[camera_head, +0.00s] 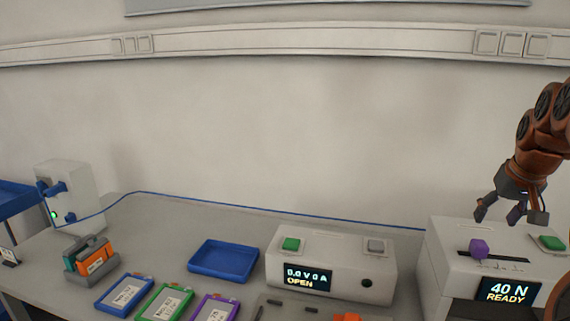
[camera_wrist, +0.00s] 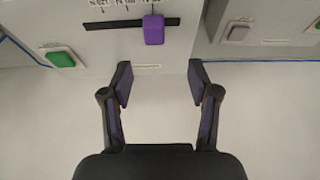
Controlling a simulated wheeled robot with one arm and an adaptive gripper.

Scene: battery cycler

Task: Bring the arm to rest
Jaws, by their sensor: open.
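My gripper (camera_head: 512,217) hangs from my orange-brown arm at the right of the head view. It is just above the white box (camera_head: 446,272) with the display reading "40 N READY". In the wrist view my gripper (camera_wrist: 160,75) is open, with nothing between its fingers. A purple slider knob (camera_wrist: 153,29) on a dark slot lies a little ahead of the fingertips in that view. The knob also shows in the head view (camera_head: 479,249). A green button (camera_wrist: 60,58) sits to one side of the slot.
A second white box (camera_head: 322,246) reads "0.0 V 0 A OPEN". A blue tray (camera_head: 223,260), blue, green and purple framed cards and a grey holder (camera_head: 75,262) with orange pieces stand on the table. A blue cable runs along the back from a white unit (camera_head: 85,185).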

